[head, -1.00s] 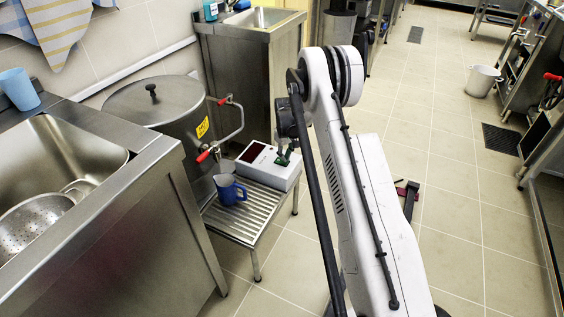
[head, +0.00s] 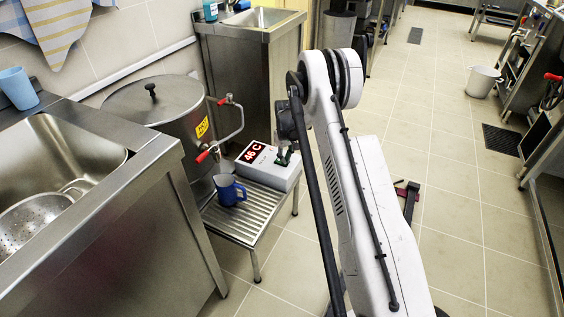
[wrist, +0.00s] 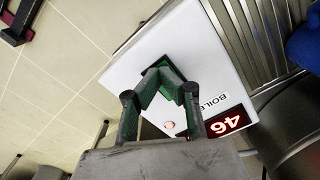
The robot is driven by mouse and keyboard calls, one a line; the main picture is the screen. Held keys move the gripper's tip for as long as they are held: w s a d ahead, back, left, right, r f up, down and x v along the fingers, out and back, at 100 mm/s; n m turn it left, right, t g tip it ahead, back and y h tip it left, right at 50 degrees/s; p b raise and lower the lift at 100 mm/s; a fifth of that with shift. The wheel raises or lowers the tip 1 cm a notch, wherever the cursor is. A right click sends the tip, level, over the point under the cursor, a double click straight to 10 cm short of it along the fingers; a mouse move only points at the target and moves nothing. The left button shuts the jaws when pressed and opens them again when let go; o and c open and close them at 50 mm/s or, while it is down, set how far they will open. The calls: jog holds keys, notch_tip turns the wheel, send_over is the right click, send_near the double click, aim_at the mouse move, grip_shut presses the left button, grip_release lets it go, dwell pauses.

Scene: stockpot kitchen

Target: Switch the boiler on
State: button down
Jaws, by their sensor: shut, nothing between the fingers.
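The boiler (head: 160,104) is a large steel drum with a lid, a yellow label and red-handled taps, left of centre in the head view. Its white control box (head: 273,174) sits on a slatted stand in front of it. The box's display (head: 251,152) is lit and reads 46 C.
A steel sink counter (head: 150,178) with a colander (head: 35,222) is at the left. Another sink unit (head: 250,75) stands behind. The tiled floor to the right is mostly open.

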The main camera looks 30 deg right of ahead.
jog(key=shift+r, duration=0.15)
jog(key=shift+r+p, duration=1.2)
jog(key=shift+r, duration=2.15)
jog(key=shift+r, duration=0.25)
jog(key=s+a+r+t, duration=0.1)
jog(key=s+a+r, duration=0.35)
jog(key=r, duration=0.55)
jog(key=s+a+r+t, duration=0.1)
jog(key=s+a+r, duration=0.35)
jog(key=r, duration=0.55)
jog(key=s+a+r+t, duration=0.1)
jog(key=s+a+r, duration=0.4)
jog(key=r, duration=0.5)
jog(key=s+a+r+m+t, duration=0.1)
jog(key=s+a+r, duration=0.2)
jog(key=s, duration=0.4)
jog(key=s+a+r+t, duration=0.1)
jog(key=s+a+r, duration=0.15)
jog(key=s, duration=0.45)
jog(key=s+a+f+t, duration=0.2)
jog(key=s+a, duration=0.1)
jog(key=s, duration=1.1)
notch_tip(320, 180, up, 13)
jog(key=p, duration=1.3)
jog(key=shift+p, duration=0.35)
